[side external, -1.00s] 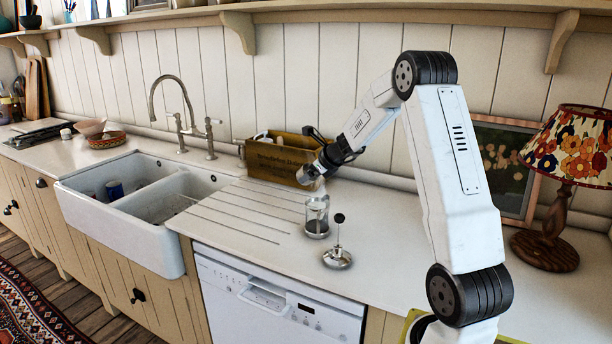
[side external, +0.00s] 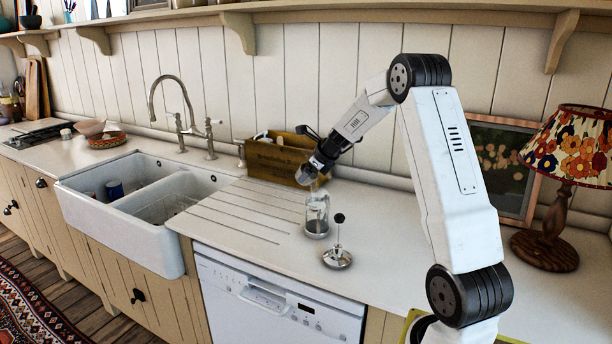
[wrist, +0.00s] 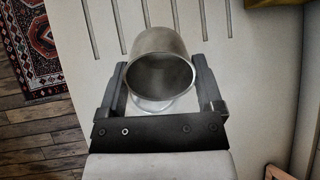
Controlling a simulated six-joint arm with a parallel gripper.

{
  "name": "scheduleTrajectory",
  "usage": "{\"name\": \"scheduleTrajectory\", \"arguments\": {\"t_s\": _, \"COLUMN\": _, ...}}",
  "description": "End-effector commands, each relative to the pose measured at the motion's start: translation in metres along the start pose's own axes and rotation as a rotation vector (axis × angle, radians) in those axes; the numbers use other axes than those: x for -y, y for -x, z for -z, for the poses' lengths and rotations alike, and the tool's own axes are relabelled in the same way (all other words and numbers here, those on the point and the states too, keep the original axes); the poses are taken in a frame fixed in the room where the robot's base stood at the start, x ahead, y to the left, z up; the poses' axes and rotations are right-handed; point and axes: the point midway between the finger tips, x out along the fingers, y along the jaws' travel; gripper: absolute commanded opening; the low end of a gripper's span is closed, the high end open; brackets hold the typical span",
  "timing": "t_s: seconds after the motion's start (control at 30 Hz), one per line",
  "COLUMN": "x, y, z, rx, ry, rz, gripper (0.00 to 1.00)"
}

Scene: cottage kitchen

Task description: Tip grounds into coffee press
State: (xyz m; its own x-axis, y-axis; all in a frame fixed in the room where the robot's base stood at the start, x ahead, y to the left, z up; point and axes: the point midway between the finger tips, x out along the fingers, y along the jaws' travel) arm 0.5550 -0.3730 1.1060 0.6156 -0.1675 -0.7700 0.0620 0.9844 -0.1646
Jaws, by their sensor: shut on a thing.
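My gripper (side external: 312,168) is shut on a grey metal cup (wrist: 160,75), which sits between its two fingers (wrist: 160,62) in the wrist view. The cup's open mouth and dim grey inside face the wrist camera; I cannot make out grounds in it. The clear glass coffee press (side external: 317,215) stands upright on the worktop, just below the gripper and cup in the side view. Part of a round glass edge (wrist: 153,106) shows below the cup in the wrist view. The press's plunger lid (side external: 337,258), with a black knob, stands apart on the worktop in front of the press.
A wooden box (side external: 272,160) stands behind the gripper against the wall. The white double sink (side external: 150,235) and grooved drainer (side external: 235,210) are to the left. A floral lamp (side external: 545,250) and a framed picture (side external: 495,150) are at the right.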

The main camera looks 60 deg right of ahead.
Motion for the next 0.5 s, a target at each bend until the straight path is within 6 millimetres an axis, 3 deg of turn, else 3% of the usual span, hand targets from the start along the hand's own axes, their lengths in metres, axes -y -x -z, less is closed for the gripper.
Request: {"name": "scheduleTrajectory", "arguments": {"t_s": 0.5, "x": 0.0011, "y": -0.0078, "z": -0.0053, "rx": -0.092, "ry": 0.003, "rz": -0.025, "gripper": 0.28}}
